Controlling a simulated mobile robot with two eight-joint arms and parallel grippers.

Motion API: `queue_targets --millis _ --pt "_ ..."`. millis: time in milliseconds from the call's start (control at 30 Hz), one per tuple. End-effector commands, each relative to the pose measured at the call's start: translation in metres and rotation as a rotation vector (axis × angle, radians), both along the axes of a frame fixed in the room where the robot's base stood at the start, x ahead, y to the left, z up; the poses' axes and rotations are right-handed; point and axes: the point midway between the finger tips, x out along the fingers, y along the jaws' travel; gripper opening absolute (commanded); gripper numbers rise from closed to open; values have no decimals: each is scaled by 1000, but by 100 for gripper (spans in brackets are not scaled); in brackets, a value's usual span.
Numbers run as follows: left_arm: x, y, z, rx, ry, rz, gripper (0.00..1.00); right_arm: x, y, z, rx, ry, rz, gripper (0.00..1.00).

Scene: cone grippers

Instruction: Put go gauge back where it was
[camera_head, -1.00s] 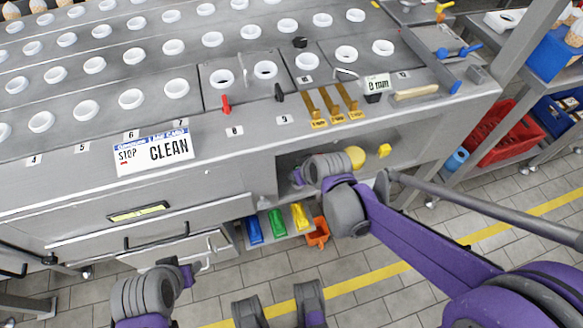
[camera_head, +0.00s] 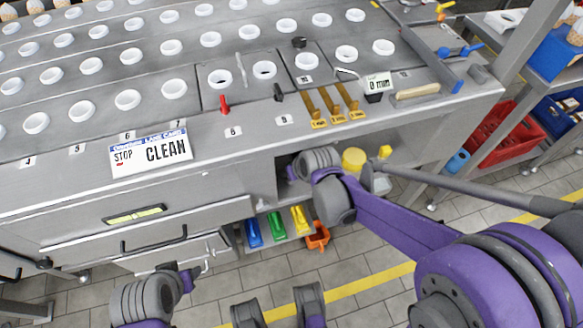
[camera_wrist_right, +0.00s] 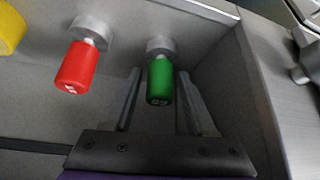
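The green-handled gauge (camera_wrist_right: 160,82) shows in the right wrist view, with a small, upside-down label on its end. Its far end meets a round grey holder (camera_wrist_right: 160,44) at the compartment's back. My right gripper (camera_wrist_right: 162,98) is open around it, one finger on each side with visible gaps. A red-handled gauge (camera_wrist_right: 75,68) sits at a similar grey holder to the left. In the head view, my right gripper is hidden inside the compartment under the counter. My left gripper (camera_head: 190,275) is low at the left, away from the counter; its fingers are not clear.
The compartment's side wall (camera_wrist_right: 218,65) is close right of the green gauge. A yellow object (camera_wrist_right: 10,28) is at the upper left. The counter (camera_head: 235,155) above carries white rings, gold forks (camera_head: 333,108) and a small display (camera_head: 379,85) reading 0 mm.

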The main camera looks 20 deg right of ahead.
Motion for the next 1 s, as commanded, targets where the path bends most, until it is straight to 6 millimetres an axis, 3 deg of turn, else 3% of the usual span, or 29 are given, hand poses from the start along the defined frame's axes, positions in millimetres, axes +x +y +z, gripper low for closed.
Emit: queue_targets --millis 367,567,667,1000 --pt "0 0 1 0 0 0 50 -1 0 2 0 0 0 66" --pt "-1 0 13 0 -4 0 50 -15 -3 26 0 0 0 66" --pt "-1 0 23 0 -8 0 50 -27 -6 47 0 -1 0 66" --pt "-2 0 33 0 -12 0 50 -106 -25 45 -1 0 -3 66"
